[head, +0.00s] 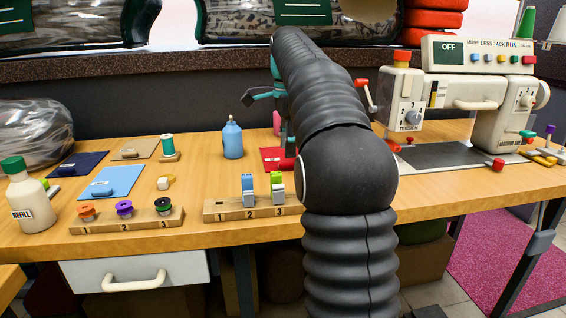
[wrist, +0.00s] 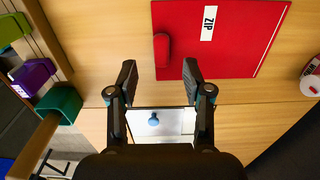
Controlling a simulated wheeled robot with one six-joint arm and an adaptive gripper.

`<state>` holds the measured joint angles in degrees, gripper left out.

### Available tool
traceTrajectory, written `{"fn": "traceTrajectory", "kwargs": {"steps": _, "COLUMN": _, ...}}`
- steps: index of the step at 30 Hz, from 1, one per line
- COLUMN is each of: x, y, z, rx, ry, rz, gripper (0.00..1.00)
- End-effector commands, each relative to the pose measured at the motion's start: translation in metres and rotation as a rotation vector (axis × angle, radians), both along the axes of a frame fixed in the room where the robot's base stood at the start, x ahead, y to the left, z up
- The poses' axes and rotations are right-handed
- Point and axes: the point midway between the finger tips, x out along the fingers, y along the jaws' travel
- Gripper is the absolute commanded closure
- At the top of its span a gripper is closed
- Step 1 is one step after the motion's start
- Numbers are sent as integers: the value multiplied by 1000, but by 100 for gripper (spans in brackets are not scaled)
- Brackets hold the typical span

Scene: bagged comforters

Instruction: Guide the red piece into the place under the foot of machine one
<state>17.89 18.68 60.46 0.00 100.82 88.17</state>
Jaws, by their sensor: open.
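The red piece (wrist: 225,45) is a flat red sheet with a white ZIP label and a raised red grip (wrist: 162,48) near its left edge. It lies flat on the wooden table. In the head view only part of the red piece (head: 270,155) shows, left of my arm. My gripper (wrist: 159,70) is open and empty, its two fingertips just short of the grip, one on either side in the wrist view. In the head view my arm hides most of the gripper.
Left of my arm stand a numbered wooden rack (head: 225,213), a blue bottle (head: 232,140) and a spool rack (head: 125,222). Blue fabric (head: 112,184) lies farther left. A dark plate (head: 440,156) lies under machine one, with small red knobs nearby.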

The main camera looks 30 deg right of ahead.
Motion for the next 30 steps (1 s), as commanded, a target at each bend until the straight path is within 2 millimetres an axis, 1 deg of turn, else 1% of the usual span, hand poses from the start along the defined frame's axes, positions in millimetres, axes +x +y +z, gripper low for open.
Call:
{"fn": "traceTrajectory", "kwargs": {"steps": 1, "x": 1, "y": 1, "z": -11, "rx": 1, "ry": 2, "rz": 1, "gripper": 50}}
{"fn": "traceTrajectory", "kwargs": {"steps": 6, "x": 2, "y": 2, "z": -33, "rx": 1, "ry": 3, "rz": 0, "gripper": 50}}
{"fn": "traceTrajectory", "kwargs": {"steps": 10, "x": 2, "y": 1, "z": -40, "rx": 0, "ry": 1, "rz": 1, "gripper": 50}}
{"fn": "traceTrajectory", "kwargs": {"steps": 17, "x": 2, "y": 1, "z": -40, "rx": 0, "ry": 1, "rz": 1, "gripper": 50}}
{"fn": "traceTrajectory", "kwargs": {"steps": 18, "x": 2, "y": 1, "z": -40, "rx": 0, "ry": 1, "rz": 1, "gripper": 60}}
{"fn": "traceTrajectory", "kwargs": {"steps": 20, "x": 2, "y": 1, "z": -40, "rx": 0, "ry": 1, "rz": 1, "gripper": 75}}
{"fn": "traceTrajectory", "kwargs": {"steps": 21, "x": 2, "y": 1, "z": -40, "rx": 0, "ry": 1, "rz": 1, "gripper": 85}}
{"fn": "traceTrajectory", "kwargs": {"steps": 23, "x": 2, "y": 1, "z": -40, "rx": 0, "ry": 1, "rz": 1, "gripper": 100}}
{"fn": "traceTrajectory", "kwargs": {"steps": 30, "x": 2, "y": 1, "z": -40, "rx": 0, "ry": 1, "rz": 1, "gripper": 100}}
